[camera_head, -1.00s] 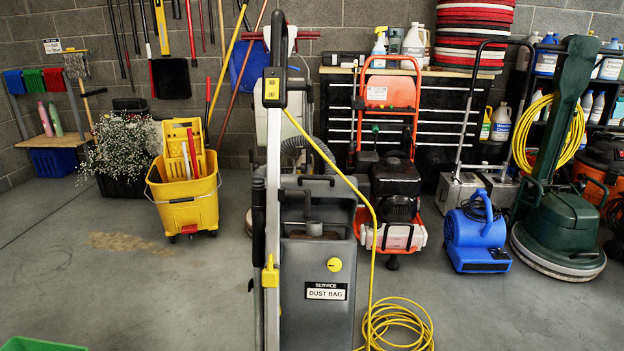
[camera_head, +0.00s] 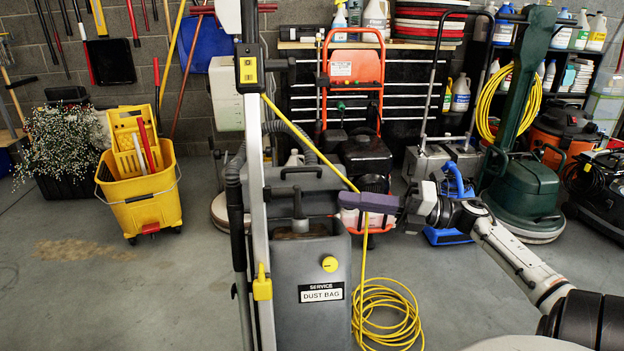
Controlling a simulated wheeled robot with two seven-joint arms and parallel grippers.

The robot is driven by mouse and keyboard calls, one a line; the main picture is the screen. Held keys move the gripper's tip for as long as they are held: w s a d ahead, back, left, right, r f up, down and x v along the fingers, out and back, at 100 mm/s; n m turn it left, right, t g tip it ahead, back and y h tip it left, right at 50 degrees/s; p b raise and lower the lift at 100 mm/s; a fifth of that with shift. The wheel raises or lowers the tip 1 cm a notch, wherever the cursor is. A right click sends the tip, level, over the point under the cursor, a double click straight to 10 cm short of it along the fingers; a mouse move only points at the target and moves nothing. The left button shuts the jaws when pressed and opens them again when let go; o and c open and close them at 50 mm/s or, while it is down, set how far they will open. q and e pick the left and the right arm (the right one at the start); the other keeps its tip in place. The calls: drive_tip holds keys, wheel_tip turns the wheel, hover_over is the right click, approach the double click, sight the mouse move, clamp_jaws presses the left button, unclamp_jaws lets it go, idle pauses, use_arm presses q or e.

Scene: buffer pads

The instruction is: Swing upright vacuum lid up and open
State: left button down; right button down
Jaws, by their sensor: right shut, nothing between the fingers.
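The upright vacuum stands in the middle, with a grey body (camera_head: 312,268) labelled "DUST BAG" and a yellow knob. Its grey lid (camera_head: 318,194), with a dark handle on its upper edge, appears tilted up at the back of the body's top. The dark opening with a pipe stub shows in front of it; the lid's exact angle is hard to tell. My right gripper (camera_head: 350,199) reaches in from the right, its purple fingers shut and empty. Its tips are at the lid's right edge in the picture; I cannot tell whether they touch. My left gripper is not in view.
A yellow cord (camera_head: 388,315) runs down past my right fingers and coils on the floor. The vacuum's tall handle pole (camera_head: 254,150) stands at its left. A yellow mop bucket (camera_head: 146,200), blue blower (camera_head: 448,237) and green floor machine (camera_head: 522,190) stand behind.

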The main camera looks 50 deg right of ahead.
sight(315, 179)
drive_tip(key=w+a, duration=0.1)
drive_tip(key=w, duration=0.1)
drive_tip(key=w+a+r+b, duration=0.1)
drive_tip(key=w, duration=0.2)
drive_tip(key=w+a, duration=0.1)
drive_tip(key=w, duration=0.2)
drive_tip(key=shift+r, duration=0.25)
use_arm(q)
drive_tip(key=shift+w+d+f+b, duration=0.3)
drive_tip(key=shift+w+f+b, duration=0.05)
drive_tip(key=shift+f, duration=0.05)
use_arm(e)
drive_tip(key=shift+w+d+r, duration=0.3)
drive_tip(key=shift+w+d, duration=0.1)
drive_tip(key=shift+w, duration=0.05)
